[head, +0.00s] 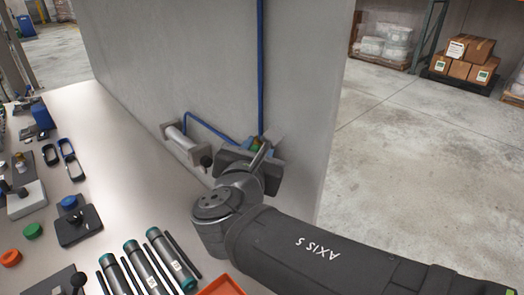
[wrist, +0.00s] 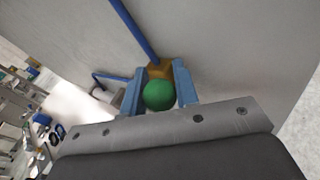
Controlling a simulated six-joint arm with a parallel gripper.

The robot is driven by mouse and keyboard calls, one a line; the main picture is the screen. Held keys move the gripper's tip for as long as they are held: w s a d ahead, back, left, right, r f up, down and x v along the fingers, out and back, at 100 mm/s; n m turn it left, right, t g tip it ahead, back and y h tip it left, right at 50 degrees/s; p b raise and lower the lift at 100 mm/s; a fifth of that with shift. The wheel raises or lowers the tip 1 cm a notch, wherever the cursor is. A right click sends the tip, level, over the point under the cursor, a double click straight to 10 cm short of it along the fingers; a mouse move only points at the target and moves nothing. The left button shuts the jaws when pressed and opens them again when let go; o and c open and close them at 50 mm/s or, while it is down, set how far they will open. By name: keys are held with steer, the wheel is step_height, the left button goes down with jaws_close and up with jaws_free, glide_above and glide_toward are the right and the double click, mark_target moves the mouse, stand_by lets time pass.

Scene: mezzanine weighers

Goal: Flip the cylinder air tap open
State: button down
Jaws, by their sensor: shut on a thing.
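The air tap shows in the wrist view as a brass body (wrist: 160,70) at the wall with a round green knob (wrist: 159,96) in front of it. In the head view only a bit of green and brass (head: 255,145) shows beside my gripper (head: 260,146). My gripper's blue fingers stand on either side of the green knob in the wrist view (wrist: 162,78), shut on it. A pale cylinder (head: 181,144) is mounted low on the wall to the left, joined by a blue hose (head: 212,130). The tap's handle angle is hard to tell.
A blue pipe (head: 260,65) runs down the grey wall (head: 180,60) to the tap. Dark tubes (head: 146,268) with teal ends and several small fixtures lie on the pale bench (head: 130,180). Open floor lies right of the wall.

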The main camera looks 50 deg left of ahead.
steer(key=shift+a+r, duration=0.1)
stand_by(0.4)
steer(key=c, duration=1.4)
jaws_free()
steer(key=shift+h, duration=0.3)
steer(key=shift+s, duration=0.1)
steer(key=v, duration=1.7)
steer(key=shift+d+r, duration=0.15)
steer(key=shift+d, duration=0.1)
steer(key=shift+c, duration=0.3)
